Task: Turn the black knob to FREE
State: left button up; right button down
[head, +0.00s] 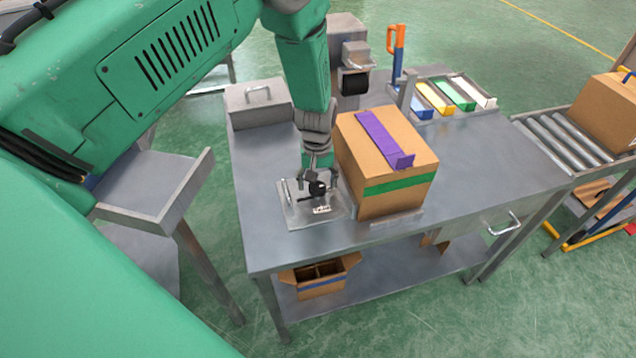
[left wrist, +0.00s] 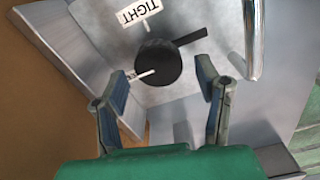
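The black knob (head: 317,188) is on a metal plate (head: 297,217) on the table. In the left wrist view the knob (left wrist: 158,63) is round, with a black bar to its upper right and a white pointer line towards its lower left. A white label reading TIGHT (left wrist: 139,11) is above it; other lettering near the pointer is partly hidden. My left gripper (head: 318,178) is over the plate, at the knob. Its fingers (left wrist: 162,75) are spread, one on each side below the knob, with a gap to it. My right gripper is not in view.
A cardboard box (head: 386,150) with a purple strip stands close to the right of the plate. A chrome handle (left wrist: 252,40) rises beside the knob. A metal case (head: 257,103) and coloured trays (head: 455,95) are at the back. The table's right part is clear.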

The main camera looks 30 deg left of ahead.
aim_at(316, 184)
pick_arm(q)
jog(key=shift+s+f, duration=0.1)
jog(key=shift+s, duration=0.05)
notch_tip(316, 184, up, 12)
dwell(0.5)
jog(key=shift+f, duration=0.1)
dwell(0.4)
